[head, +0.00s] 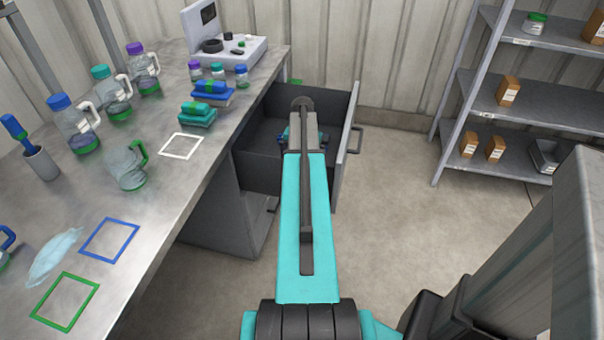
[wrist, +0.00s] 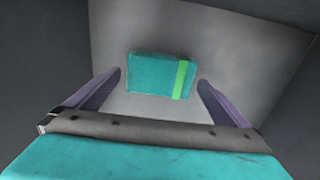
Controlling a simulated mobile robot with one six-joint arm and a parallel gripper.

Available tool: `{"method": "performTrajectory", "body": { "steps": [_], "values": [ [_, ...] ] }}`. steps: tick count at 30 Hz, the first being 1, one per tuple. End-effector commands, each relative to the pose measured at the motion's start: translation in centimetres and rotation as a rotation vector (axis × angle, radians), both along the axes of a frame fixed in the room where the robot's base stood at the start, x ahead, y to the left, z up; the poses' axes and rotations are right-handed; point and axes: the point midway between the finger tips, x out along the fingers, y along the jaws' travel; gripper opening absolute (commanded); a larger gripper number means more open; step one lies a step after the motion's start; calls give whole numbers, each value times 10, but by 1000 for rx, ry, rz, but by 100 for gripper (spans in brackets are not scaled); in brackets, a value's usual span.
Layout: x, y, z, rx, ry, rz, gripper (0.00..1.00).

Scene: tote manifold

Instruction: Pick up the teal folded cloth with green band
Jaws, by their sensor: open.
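The teal folded cloth with green band (wrist: 155,75) lies flat on a grey surface in the wrist view, its green band near its right end. My gripper (wrist: 160,78) is open, with one finger left of the cloth and one right of it, both apart from it. Nothing is between the fingers that I can tell is held. Similar teal cloths with green bands (head: 197,115) are stacked on the bench.
Dark drawer walls (wrist: 40,60) rise on both sides in the wrist view. The metal bench (head: 190,190) at left holds several bottles, blue folded cloths (head: 211,87) and a clear green-handled jug (head: 125,168). A shelf rack (head: 475,95) stands at right. The floor (head: 400,220) between is clear.

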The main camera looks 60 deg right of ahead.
Motion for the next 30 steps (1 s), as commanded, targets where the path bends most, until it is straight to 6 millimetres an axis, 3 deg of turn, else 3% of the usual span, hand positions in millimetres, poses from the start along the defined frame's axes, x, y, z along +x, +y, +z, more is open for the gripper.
{"method": "performTrajectory", "body": {
  "steps": [9,26,30],
  "values": [
    [0,0,-26,0,0,-1,100],
    [-1,0,-27,0,0,-1,100],
    [-1,0,-27,0,0,-1,76]
  ]
}}
